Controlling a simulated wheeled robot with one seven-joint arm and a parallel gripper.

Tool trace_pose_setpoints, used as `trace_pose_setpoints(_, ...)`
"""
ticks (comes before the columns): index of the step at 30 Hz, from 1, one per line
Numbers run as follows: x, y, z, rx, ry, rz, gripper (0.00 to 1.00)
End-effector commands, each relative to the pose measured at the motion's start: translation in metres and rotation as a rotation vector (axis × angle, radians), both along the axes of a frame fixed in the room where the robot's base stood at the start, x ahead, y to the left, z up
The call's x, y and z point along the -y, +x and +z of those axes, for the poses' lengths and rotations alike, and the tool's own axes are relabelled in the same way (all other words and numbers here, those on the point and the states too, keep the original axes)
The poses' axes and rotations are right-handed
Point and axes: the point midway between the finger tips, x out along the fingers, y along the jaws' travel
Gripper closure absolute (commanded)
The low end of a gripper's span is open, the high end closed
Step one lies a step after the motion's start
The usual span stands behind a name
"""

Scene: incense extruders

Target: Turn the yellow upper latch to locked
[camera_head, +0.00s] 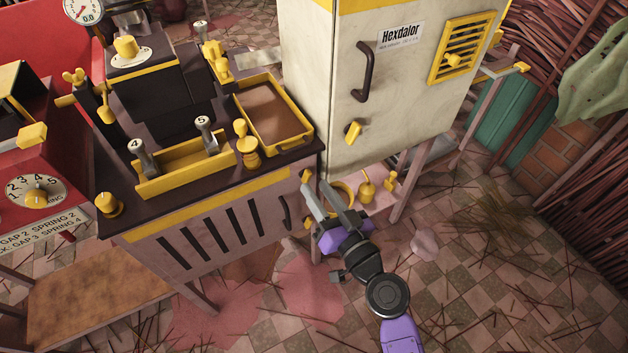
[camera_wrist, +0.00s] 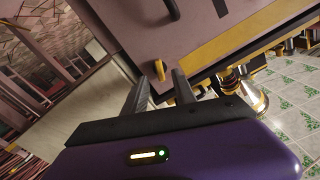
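The purple-grey cart has two small yellow latches at the right edge of its front: the upper latch (camera_head: 307,175) and a lower latch (camera_head: 306,223). A yellow latch, apparently the upper one, also shows in the wrist view (camera_wrist: 160,70), close to the dark door edge. My gripper (camera_head: 314,186) is open and empty, its two grey fingers apart. In the head view its tips are just below and right of the upper latch. In the wrist view the latch appears between the fingertips (camera_wrist: 161,77); I cannot tell whether they touch it.
The cart's black door handle (camera_head: 285,212) is left of the gripper. A cream cabinet (camera_head: 400,110) with another yellow knob (camera_head: 353,132) stands behind. Yellow items, including a weight-like piece (camera_head: 367,187), sit on a low shelf close by. The tiled floor on the right is mostly open.

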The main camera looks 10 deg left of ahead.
Motion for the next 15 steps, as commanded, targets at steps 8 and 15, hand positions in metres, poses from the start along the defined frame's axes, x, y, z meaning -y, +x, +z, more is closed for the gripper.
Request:
trace_pose_setpoints(8, -0.015, 0.022, 0.000, 0.000, 0.001, -0.001, 0.67)
trace_pose_setpoints(15, -0.016, 0.023, 0.000, -0.001, 0.001, -0.001, 0.67)
